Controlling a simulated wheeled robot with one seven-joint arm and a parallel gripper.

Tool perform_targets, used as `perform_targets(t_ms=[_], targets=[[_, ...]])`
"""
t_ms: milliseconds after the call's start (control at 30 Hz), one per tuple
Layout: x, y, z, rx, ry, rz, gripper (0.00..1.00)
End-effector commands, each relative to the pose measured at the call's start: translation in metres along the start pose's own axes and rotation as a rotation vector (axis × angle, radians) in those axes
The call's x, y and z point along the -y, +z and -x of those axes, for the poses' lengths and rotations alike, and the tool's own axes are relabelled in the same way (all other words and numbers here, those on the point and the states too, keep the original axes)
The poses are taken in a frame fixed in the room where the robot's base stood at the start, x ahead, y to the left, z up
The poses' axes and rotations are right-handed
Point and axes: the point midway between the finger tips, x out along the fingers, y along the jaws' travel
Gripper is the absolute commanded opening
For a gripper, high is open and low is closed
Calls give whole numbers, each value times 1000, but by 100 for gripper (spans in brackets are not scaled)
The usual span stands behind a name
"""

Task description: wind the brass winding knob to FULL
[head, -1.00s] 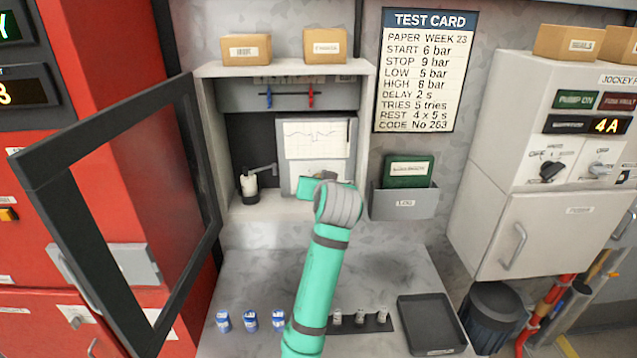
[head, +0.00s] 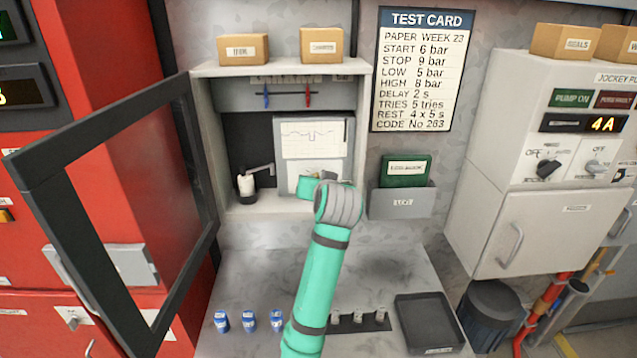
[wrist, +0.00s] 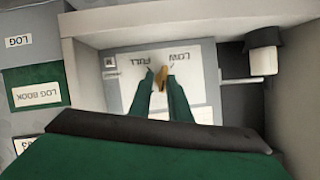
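The brass winding knob (wrist: 162,82) shows between my fingertips in the wrist view, which is upside down. The fingers of my gripper (wrist: 161,78) lie on either side of it and appear to be closed on it. The labels FULL (wrist: 133,61) and LOW (wrist: 187,57) stand on the pale recorder face beyond the fingertips.
The dark-framed cabinet door (head: 105,130) stands open at the left. A white bottle on a bracket (head: 246,185) sits left of the recorder. A grey holder with a green log book (head: 405,172) is at the right. Blue-and-white cylinders (head: 249,320) and a black tray (head: 428,325) are on the bench.

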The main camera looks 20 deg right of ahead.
Motion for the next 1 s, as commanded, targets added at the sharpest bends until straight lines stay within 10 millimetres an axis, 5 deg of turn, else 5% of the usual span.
perform_targets(t_ms=[567,1000], targets=[[6,0,2,1,-9,4,27],[6,0,74,0,-10,5,27]])
